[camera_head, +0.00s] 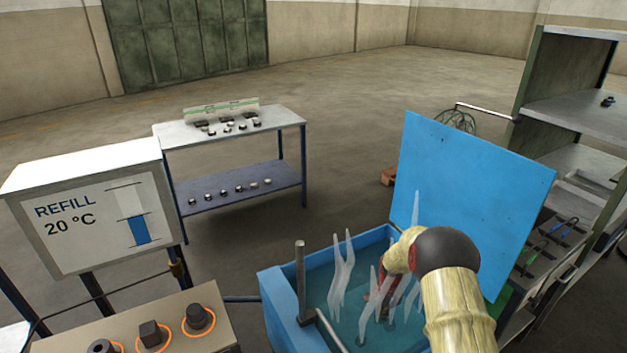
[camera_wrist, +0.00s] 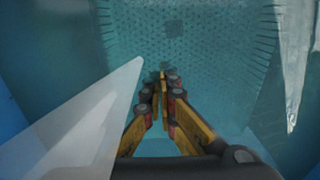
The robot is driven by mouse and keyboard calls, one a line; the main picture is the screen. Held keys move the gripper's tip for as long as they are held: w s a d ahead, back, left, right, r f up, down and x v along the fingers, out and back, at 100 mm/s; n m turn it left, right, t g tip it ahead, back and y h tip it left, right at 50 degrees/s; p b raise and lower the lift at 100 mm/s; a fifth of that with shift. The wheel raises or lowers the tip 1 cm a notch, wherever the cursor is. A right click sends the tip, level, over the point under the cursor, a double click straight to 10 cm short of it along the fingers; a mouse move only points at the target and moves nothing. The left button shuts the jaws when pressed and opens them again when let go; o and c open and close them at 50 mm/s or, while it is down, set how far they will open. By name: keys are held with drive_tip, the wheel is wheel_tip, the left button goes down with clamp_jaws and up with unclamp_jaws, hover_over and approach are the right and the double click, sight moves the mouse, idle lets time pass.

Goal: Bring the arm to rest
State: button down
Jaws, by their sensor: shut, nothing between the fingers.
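My arm reaches from the lower right in the head view, over an open blue tank (camera_head: 283,308) with teal liquid. My gripper (camera_head: 374,308) points down into the tank and is partly hidden by pale wisps and my own arm. In the wrist view my gripper (camera_wrist: 163,88) has its yellow and dark fingers brought together, with nothing between them. Below the fingers lies a perforated teal tank floor (camera_wrist: 200,50). I cannot tell whether the fingertips touch the liquid.
The raised blue lid (camera_head: 475,190) stands right behind my arm. A metal post (camera_head: 300,275) rises at the tank's left. A control box with knobs (camera_head: 150,335), a refill sign (camera_head: 95,220), a two-level table (camera_head: 290,118) and a shelf rack (camera_head: 570,105) stand around. Open floor lies behind.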

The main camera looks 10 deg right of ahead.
drive_tip(key=s+a+n+g, duration=0.2)
drive_tip(key=s+n, duration=0.2)
drive_tip(key=s, duration=0.4)
drive_tip(key=s+a+r+n+t, duration=0.2)
drive_tip(key=s+r, duration=0.7)
drive_tip(key=r, duration=0.5)
drive_tip(key=s+a+r+n+t, duration=0.3)
drive_tip(key=s+r, duration=0.6)
drive_tip(key=r, duration=0.5)
drive_tip(key=s+a+r+n+t, duration=0.2)
drive_tip(key=s+a+r+n, duration=0.2)
drive_tip(key=s+r, duration=0.6)
wheel_tip(320, 180, up, 5)
drive_tip(key=shift+a+f+t, duration=0.1)
drive_tip(key=shift+a+t, duration=0.2)
drive_tip(key=shift+a, duration=0.55)
